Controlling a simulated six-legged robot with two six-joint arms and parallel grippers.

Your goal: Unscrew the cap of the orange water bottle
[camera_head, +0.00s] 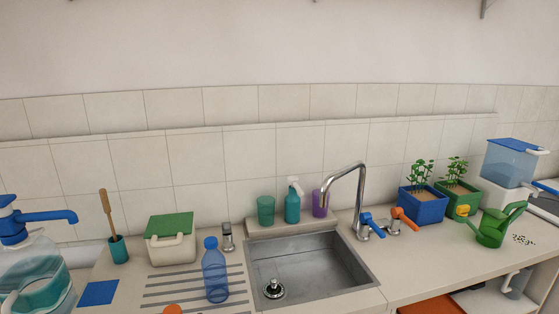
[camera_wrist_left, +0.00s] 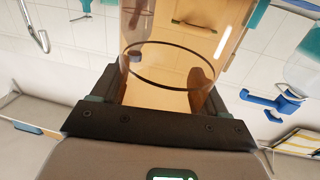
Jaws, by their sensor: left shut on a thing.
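My left gripper (camera_wrist_left: 160,88) is shut on the orange water bottle (camera_wrist_left: 170,95), one dark finger on each side of its clear orange body. The bottle runs up out of the top of the left wrist view, and its cap does not show there. In the head view a small orange piece (camera_head: 172,309), which looks like the bottle's cap, shows at the bottom edge; the rest is cut off. My left gripper is outside the head view. My right gripper is in neither view.
A blue bottle (camera_head: 215,272) stands on the ribbed drainboard left of the sink (camera_head: 310,262). A green-lidded box (camera_head: 170,243), a brush holder (camera_head: 118,250) and a large water dispenser (camera_head: 40,275) stand farther left. Planters and a green watering can (camera_head: 495,228) are at right.

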